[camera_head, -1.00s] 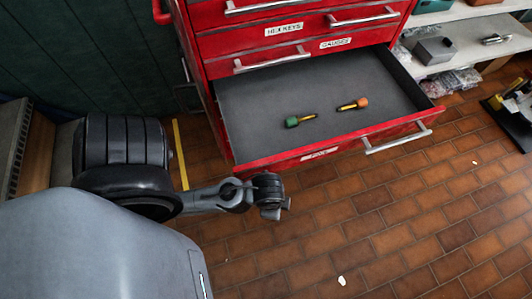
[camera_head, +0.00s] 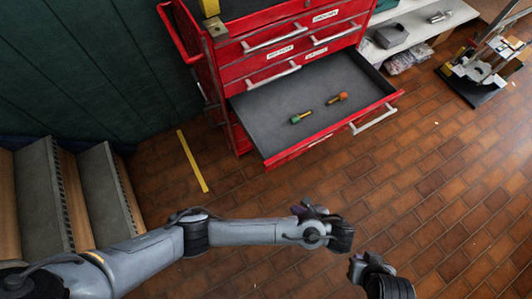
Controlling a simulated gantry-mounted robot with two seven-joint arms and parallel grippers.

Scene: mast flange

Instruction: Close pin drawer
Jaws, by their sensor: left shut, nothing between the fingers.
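The pin drawer (camera_head: 290,157) is the red bottom drawer of the red tool cabinet, pulled far out, with a grey floor and a silver bar handle (camera_head: 374,120) on its front. Two pins lie loose in it: one with a green head (camera_head: 301,117) and one with an orange head (camera_head: 337,98). My left gripper (camera_head: 343,238) is shut and empty above the floor, in front of the drawer and apart from it. Part of my right arm, seemingly its gripper end (camera_head: 361,267), shows at the lower edge; its fingers are not clear.
The cabinet's upper drawers (camera_head: 283,52) are shut. A shelf (camera_head: 430,22) with a grey box stands at the right, and a metal device on a black base (camera_head: 474,85) sits beyond it. Steps (camera_head: 60,200) are at the left. The tiled floor before the drawer is clear.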

